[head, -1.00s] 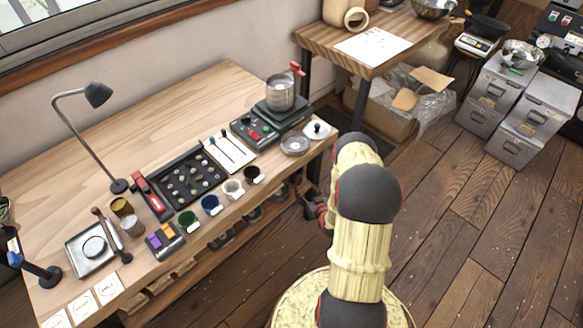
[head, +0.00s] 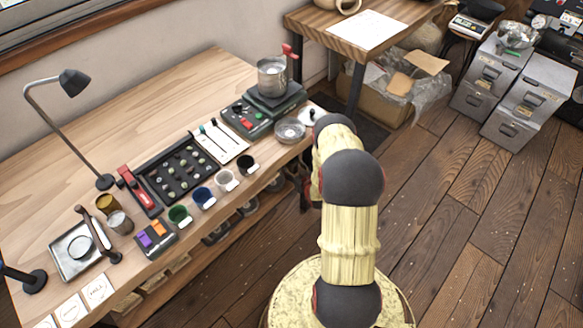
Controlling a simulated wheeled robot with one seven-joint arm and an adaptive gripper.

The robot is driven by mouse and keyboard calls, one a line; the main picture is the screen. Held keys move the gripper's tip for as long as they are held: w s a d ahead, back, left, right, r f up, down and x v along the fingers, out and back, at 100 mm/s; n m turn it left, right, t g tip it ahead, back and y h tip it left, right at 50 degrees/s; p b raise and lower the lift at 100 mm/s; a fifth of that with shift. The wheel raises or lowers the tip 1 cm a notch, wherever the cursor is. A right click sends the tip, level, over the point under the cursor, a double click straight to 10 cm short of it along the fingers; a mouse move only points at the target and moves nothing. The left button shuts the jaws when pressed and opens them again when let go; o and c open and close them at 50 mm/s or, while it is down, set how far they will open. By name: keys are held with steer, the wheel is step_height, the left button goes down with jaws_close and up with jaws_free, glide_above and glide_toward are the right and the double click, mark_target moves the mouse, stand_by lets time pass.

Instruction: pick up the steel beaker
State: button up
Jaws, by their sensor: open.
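Two steel vessels show in the head view, and I cannot tell for sure which is the beaker. A small plain steel cup (head: 120,222) stands upright near the bench's front edge at the left, beside an amber cup (head: 106,204). A larger steel vessel (head: 272,77) with a red handle stands on a dark device at the bench's back right. My gripper (head: 304,191) is open and mostly hidden behind my arm, low by the bench's front right edge, apart from both vessels.
The wooden bench (head: 150,112) holds a desk lamp (head: 74,82), a black tray (head: 178,172), several small coloured cups, a purple-and-orange block (head: 155,236) and a steel tray (head: 72,250) with a ring. Its back left is bare. Open floor lies to the right, before grey drawer cabinets (head: 528,105).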

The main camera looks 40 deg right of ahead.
steer(key=shift+c, duration=0.2)
steer(key=shift+r, duration=0.1)
steer(key=c, duration=0.9)
steer(key=shift+c, duration=0.2)
